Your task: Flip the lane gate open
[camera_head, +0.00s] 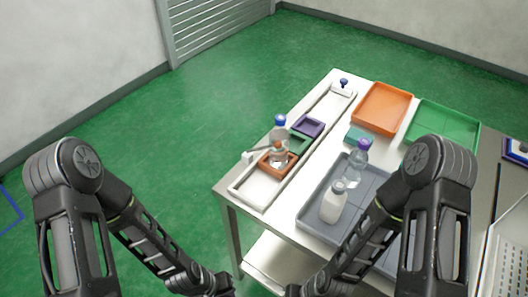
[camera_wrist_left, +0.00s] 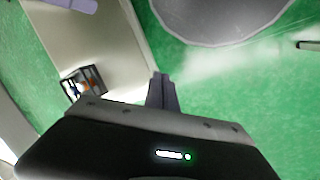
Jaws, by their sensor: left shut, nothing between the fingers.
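The lane is a long white track (camera_head: 256,190) along the left side of the table. A small white block with a thin grey bar (camera_head: 258,152) sits at its left edge and looks like the lane gate; the bar reaches across toward a clear bottle with a blue cap (camera_head: 280,128). The bottle stands by an orange-brown square frame (camera_head: 290,167). My left gripper (camera_wrist_left: 162,78) is shut and empty in the left wrist view, over green floor beside a pale surface. Its fingers do not show in the head view. My right gripper is out of view.
A grey tray (camera_head: 312,218) holds a white bottle (camera_head: 334,203) and a clear purple-capped bottle (camera_head: 357,163). Orange (camera_head: 382,105) and green (camera_head: 450,130) trays lie behind. Purple (camera_head: 308,126) and green (camera_head: 297,143) frames line the lane.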

